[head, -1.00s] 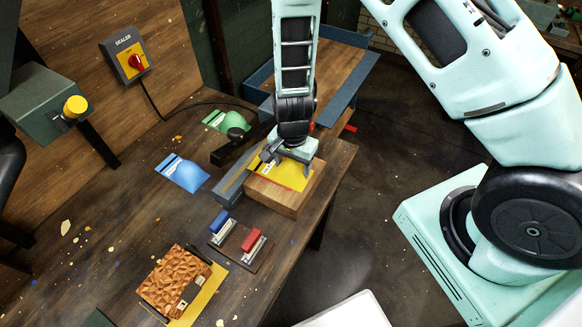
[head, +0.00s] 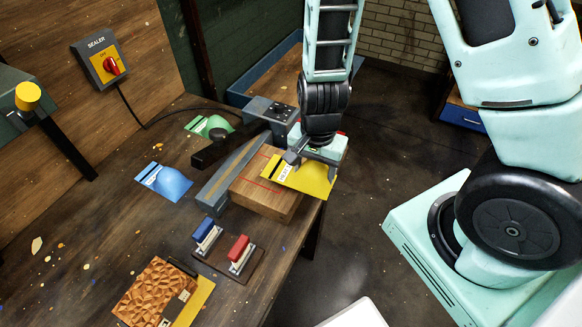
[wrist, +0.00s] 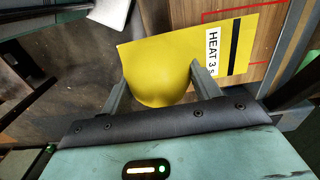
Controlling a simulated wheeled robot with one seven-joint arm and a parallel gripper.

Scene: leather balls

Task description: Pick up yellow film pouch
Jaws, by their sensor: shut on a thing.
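The yellow film pouch (head: 303,174) is in my gripper (head: 312,172), over the right side of the wooden block (head: 265,200) by the sealer bar. In the wrist view the pouch (wrist: 175,60) bulges between the two fingers of my gripper (wrist: 155,90), which are shut on its sides. Its flat end carries a white label reading "HEAT 3 s" and a black stripe. The block's top with a red outline shows beside and under the pouch. I cannot tell how far the pouch is above the block.
A blue pouch (head: 164,181) and a green pouch (head: 207,125) lie on the bench. Blue and red handled stamps (head: 236,254) stand in front of the block. An orange textured object (head: 152,292) lies on a yellow piece. The sealer switch (head: 106,62) is on the back board.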

